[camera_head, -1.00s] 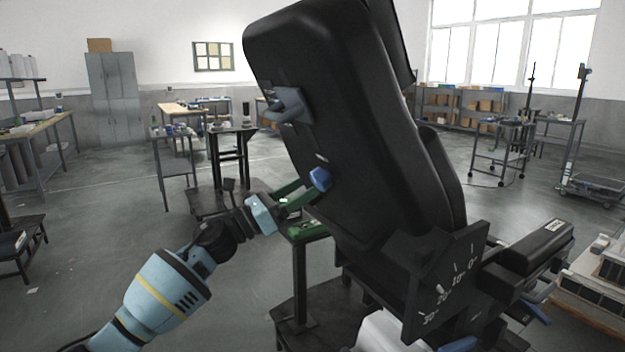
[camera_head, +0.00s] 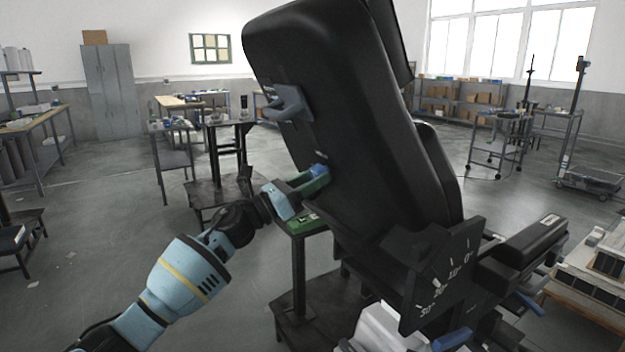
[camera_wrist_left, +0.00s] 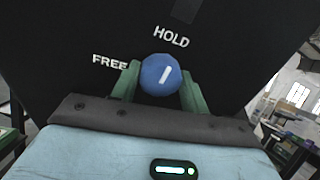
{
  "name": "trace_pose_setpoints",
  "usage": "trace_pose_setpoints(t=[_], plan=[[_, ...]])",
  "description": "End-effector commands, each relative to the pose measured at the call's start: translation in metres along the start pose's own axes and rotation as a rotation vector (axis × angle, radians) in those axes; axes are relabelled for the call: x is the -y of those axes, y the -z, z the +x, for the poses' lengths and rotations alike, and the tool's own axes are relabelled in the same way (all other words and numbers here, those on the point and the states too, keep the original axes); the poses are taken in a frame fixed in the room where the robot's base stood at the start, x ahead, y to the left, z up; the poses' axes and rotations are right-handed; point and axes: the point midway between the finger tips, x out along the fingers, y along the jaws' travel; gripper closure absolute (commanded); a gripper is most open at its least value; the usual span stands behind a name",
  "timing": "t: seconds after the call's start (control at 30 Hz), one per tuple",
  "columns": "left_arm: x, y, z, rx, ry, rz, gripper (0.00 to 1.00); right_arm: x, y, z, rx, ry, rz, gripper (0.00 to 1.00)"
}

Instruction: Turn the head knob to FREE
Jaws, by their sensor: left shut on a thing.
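The head knob is a round blue knob (camera_wrist_left: 160,74) with a white line on the black back of a chair-like seat (camera_head: 345,110). In the left wrist view the line leans, its upper end toward the right, on the side of the HOLD label (camera_wrist_left: 171,37). The FREE label (camera_wrist_left: 110,62) is to the knob's left. My left gripper (camera_head: 318,178) has its green fingers on both sides of the knob and is shut on it; it also shows in the left wrist view (camera_wrist_left: 160,88). The fingers partly hide the knob in the head view. My right gripper is not in view.
A blue-grey handle (camera_head: 287,103) sticks out higher on the backrest. An angle scale plate (camera_head: 445,275) and a padded armrest (camera_head: 537,240) are at the lower right. A small green-topped stand (camera_head: 303,222) is just below my left gripper. Open floor lies to the left.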

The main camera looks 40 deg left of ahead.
Motion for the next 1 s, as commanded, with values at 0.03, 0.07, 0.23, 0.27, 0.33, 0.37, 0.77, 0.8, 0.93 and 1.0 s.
trace_pose_setpoints(t=[0.03, 0.07, 0.23, 0.27, 0.33, 0.37, 0.77, 0.8, 0.93, 1.0], plan=[[0.0003, 0.0, -0.0001, 0.0, 0.001, 0.0, 0.78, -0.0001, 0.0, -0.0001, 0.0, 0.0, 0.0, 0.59], [0.0003, 0.0, -0.0001, 0.0, 0.001, 0.0, 0.78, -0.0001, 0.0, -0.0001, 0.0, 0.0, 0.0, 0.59], [0.0002, 0.0001, -0.0001, 0.001, 0.003, -0.019, 0.78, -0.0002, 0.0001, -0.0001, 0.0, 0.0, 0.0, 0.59], [0.0001, 0.0002, -0.0001, 0.001, 0.004, -0.026, 0.78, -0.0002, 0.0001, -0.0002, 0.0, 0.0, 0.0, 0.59], [-0.0001, 0.0003, 0.0, 0.003, 0.006, -0.049, 0.78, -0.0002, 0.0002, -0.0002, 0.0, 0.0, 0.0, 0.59], [-0.0002, 0.0003, 0.0, 0.004, 0.007, -0.063, 0.78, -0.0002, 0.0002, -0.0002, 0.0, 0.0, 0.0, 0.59], [-0.0012, 0.0008, 0.0002, 0.029, 0.036, -0.373, 0.78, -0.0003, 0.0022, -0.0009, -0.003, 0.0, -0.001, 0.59], [-0.0012, 0.0008, 0.0002, 0.031, 0.04, -0.411, 0.78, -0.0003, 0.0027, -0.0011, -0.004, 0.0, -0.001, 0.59], [-0.001, 0.0011, 0.0003, 0.041, 0.052, -0.533, 0.78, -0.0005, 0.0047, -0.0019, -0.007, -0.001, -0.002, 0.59], [-0.0012, 0.0013, 0.0004, 0.046, 0.058, -0.601, 0.78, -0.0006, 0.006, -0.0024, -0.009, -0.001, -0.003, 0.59]])
